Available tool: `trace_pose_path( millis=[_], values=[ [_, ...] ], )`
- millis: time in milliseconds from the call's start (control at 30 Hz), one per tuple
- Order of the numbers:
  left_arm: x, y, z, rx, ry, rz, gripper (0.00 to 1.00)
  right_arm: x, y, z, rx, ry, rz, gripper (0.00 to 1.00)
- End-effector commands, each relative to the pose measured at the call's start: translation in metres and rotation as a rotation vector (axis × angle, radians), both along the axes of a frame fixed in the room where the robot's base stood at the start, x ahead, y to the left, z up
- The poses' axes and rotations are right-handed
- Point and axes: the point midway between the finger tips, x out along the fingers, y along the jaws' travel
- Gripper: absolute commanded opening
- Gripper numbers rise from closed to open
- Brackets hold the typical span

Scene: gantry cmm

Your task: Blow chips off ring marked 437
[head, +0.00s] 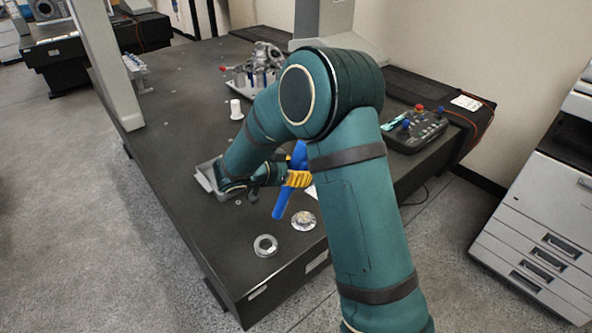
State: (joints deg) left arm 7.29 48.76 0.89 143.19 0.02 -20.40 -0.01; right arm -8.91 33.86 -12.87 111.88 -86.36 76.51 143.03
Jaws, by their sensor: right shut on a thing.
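My right gripper (298,179), with yellow fingers, is shut on a blue air blower (282,203). The blower hangs tilted above the dark table, its lower end pointing down near the rings. One metal ring (265,245) lies near the table's front edge, with a dark centre hole. A second round metal part (304,220) lies right of it, its top covered in what looks like shiny chips. No number can be read on either, so I cannot tell which is marked 437. My left gripper is out of view.
A grey tray (203,181) lies at the table's left edge, partly behind my right arm. A white cylinder (236,109), a fixture with metal parts (262,62) and a control box (415,130) stand farther back. The front corner of the table is clear.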

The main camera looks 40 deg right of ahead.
Motion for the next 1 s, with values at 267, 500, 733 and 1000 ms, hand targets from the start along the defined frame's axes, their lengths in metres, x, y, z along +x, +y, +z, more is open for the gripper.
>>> trace_pose_path(
  millis=[267,500,733,1000],
  values=[
    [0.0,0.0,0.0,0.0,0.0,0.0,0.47,0.0,0.0,0.0,-0.001,-0.001,0.0,0.46],
    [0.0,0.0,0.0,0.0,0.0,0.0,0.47,0.0,0.0,0.001,-0.001,-0.001,0.0,0.46],
    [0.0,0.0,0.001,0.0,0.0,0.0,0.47,0.0,0.0,0.017,0.0,-0.004,0.0,0.46],
    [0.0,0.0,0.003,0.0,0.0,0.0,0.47,0.0,0.0,0.042,-0.001,-0.003,0.0,0.46]
  ],
)
